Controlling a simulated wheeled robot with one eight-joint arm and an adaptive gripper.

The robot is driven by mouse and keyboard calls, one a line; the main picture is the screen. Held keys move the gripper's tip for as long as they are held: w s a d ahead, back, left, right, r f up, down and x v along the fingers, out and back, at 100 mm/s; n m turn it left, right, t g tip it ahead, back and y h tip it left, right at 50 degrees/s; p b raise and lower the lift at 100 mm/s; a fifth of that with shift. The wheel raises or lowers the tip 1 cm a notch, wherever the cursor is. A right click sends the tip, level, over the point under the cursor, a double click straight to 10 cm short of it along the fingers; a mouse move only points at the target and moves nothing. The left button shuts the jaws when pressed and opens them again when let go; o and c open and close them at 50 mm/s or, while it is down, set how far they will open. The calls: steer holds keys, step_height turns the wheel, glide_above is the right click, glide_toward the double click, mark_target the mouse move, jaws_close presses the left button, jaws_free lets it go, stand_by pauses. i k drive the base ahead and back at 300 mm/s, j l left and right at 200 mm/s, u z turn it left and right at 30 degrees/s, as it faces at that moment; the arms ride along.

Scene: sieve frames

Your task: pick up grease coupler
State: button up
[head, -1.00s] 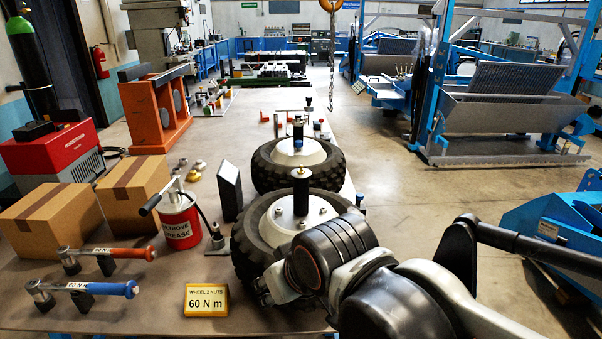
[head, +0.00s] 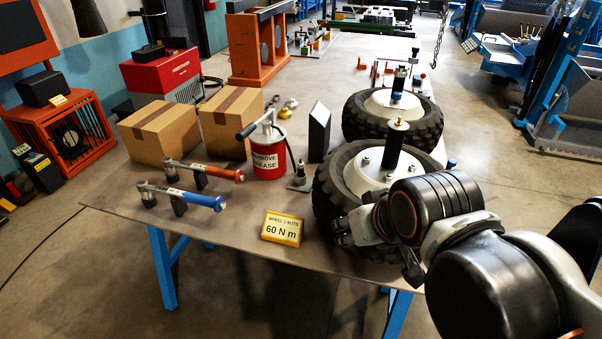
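A red grease can (head: 268,160) labelled grease, with a lever handle and a dark hose, stands on the table (head: 226,222). Beside it, at the hose's end, a small grey upright fitting on a dark base (head: 299,178) looks like the grease coupler; its detail is too small to be sure. My gripper (head: 338,233) is low over the table's front edge, in front of the nearer wheel, to the right of and nearer than the fitting, and apart from it. The fingers are small and partly hidden by my wrist, so their opening is unclear.
Two knobbly wheels (head: 340,188) with upright black-topped posts stand right of the fitting. A dark slanted block (head: 319,132) stands behind it. A yellow 60 N m sign (head: 282,228) is in front. Two torque wrenches (head: 205,199) and cardboard boxes (head: 155,130) are left.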

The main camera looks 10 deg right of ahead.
mark_target(300, 167)
steer(key=i+j+z, duration=0.4)
steer(key=i+j, duration=0.35)
steer(key=i, duration=0.15)
